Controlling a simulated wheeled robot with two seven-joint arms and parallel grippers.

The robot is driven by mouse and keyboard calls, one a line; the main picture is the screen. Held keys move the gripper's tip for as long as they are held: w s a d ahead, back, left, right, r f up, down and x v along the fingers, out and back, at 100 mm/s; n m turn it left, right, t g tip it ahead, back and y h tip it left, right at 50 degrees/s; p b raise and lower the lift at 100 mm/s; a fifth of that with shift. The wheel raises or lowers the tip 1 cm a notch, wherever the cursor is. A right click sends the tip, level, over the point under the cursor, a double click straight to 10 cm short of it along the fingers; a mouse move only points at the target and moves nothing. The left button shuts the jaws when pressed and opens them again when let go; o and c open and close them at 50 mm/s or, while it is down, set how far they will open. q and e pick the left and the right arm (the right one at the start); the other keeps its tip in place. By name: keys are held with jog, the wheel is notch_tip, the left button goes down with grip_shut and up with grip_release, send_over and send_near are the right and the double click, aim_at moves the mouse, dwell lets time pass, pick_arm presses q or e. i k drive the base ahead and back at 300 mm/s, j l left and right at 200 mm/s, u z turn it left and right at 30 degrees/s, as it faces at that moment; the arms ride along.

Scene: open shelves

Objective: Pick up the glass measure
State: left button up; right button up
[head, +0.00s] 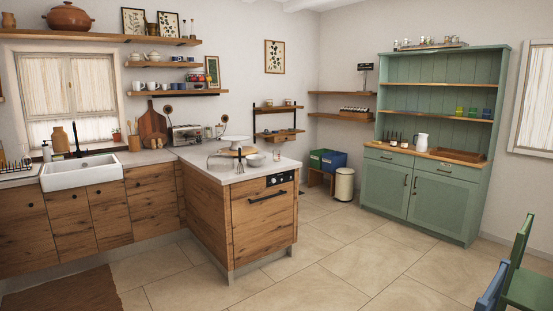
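I cannot clearly make out a glass measure at this distance. A white jug (421,142) stands upright on the wooden ledge of the green dresser (424,190); it looks opaque. On the counter end (215,172) stand a pale cake stand (235,140), a white bowl (255,160) and a small whisk-like tool (240,161). Several small items on the open shelves are too small to identify. Neither of my grippers is in view.
Wooden wall shelves (165,65) hang above the counter. A white sink (80,173) is at the left. Tiled floor (320,245) lies clear between the counter and the dresser. A cream bin (344,185) stands at the back. A green chair (522,265) is at the right.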

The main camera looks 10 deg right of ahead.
aim_at(275, 153)
jog(key=i+u, duration=0.25)
jog(key=i, duration=2)
